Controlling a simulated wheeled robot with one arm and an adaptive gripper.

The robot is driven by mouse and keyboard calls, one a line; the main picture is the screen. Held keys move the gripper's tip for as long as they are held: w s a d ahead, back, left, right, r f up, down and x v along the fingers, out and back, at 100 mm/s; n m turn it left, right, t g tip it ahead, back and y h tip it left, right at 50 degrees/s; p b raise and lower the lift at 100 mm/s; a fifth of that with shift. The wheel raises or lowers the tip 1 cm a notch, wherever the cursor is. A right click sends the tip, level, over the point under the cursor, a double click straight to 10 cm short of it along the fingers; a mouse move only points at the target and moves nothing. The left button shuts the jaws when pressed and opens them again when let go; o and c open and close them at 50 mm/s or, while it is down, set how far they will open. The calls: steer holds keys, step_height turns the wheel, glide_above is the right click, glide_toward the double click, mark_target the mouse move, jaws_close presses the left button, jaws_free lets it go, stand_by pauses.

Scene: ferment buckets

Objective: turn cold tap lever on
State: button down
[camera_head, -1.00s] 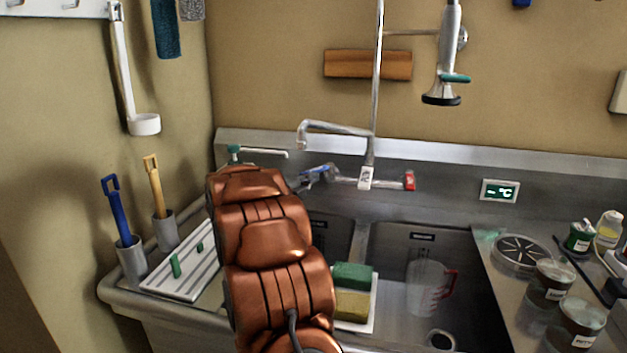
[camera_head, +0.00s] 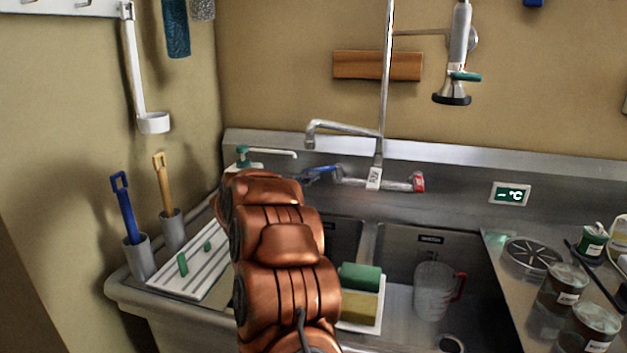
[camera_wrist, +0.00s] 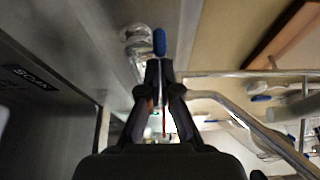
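The tap is a chrome wall faucet with a swung spout (camera_head: 342,128). Its cold lever (camera_head: 321,170) is blue and on the left end of the tap body; the red hot lever (camera_head: 418,182) is on the right end. In the wrist view the blue lever (camera_wrist: 160,42) stands just beyond my fingertips. My gripper (camera_wrist: 160,64) has its dark fingertips brought together, with nothing seen held between them. Whether the tips touch the lever cannot be told. No water shows at the spout.
A soap pump (camera_head: 243,157) stands left of the lever. Below are the sink basins with a clear jug (camera_head: 433,290) and sponges (camera_head: 360,278). A ribbed drainer (camera_head: 195,268) lies left. Jars (camera_head: 563,285) crowd the right counter. A sprayer (camera_head: 455,85) hangs above.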

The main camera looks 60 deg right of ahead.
steer(key=shift+a, duration=0.1)
stand_by(0.3)
steer(key=a+b, duration=0.3)
steer(key=a, duration=0.8)
steer(key=shift+a, duration=0.3)
steer(key=shift+w, duration=0.1)
